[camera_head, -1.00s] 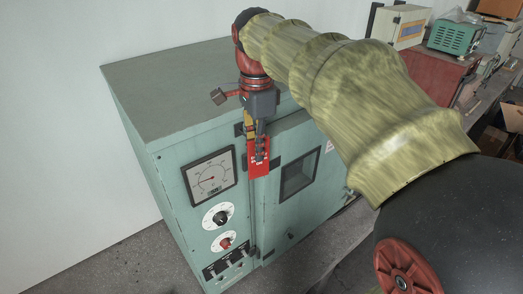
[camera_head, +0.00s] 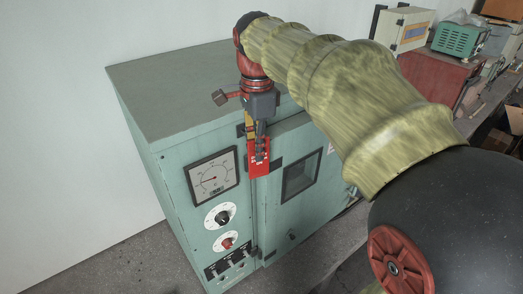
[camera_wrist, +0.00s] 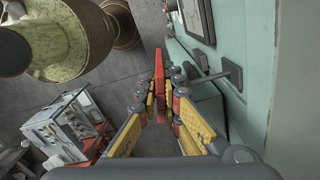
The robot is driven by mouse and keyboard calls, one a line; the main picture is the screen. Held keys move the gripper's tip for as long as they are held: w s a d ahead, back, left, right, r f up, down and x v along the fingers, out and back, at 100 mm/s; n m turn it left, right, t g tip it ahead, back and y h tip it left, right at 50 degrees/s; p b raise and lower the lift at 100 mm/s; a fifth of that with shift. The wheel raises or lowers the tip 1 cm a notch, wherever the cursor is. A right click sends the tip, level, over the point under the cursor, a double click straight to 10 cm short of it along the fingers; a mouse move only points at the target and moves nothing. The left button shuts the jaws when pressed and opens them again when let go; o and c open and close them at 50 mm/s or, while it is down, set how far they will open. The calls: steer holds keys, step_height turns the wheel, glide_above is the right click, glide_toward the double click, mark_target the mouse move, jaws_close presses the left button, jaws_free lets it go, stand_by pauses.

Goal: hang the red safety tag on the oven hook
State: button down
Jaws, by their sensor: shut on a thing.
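The red safety tag (camera_head: 259,171) hangs below my gripper (camera_head: 261,150), in front of the green oven (camera_head: 170,150). My gripper points down and is shut on the tag's upper part. In the wrist view the tag (camera_wrist: 159,75) shows nearly edge-on between the yellow-and-black fingers (camera_wrist: 162,108). A dark peg on a plate (camera_wrist: 215,75) sticks out of the oven front, to the right of the tag; it looks like the hook. A gap shows between peg and tag there. In the head view a dark fitting (camera_head: 277,164) shows right beside the tag; I cannot tell if it is the same peg.
The oven front carries a gauge (camera_head: 213,177), knobs (camera_head: 220,215) and a door window (camera_head: 300,176). A bench with a red cabinet (camera_head: 446,75), a beige box (camera_head: 403,29) and a green unit (camera_head: 456,39) stands at the right. Concrete floor is open at lower left.

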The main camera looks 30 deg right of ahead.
steer(key=c, duration=2.3)
jaws_free()
steer(key=shift+w+a+f, duration=0.1)
steer(key=shift+w+f, duration=0.25)
steer(key=shift+f, duration=0.2)
steer(key=o, duration=0.4)
steer(key=shift+w, duration=0.75)
steer(key=shift+r, duration=0.2)
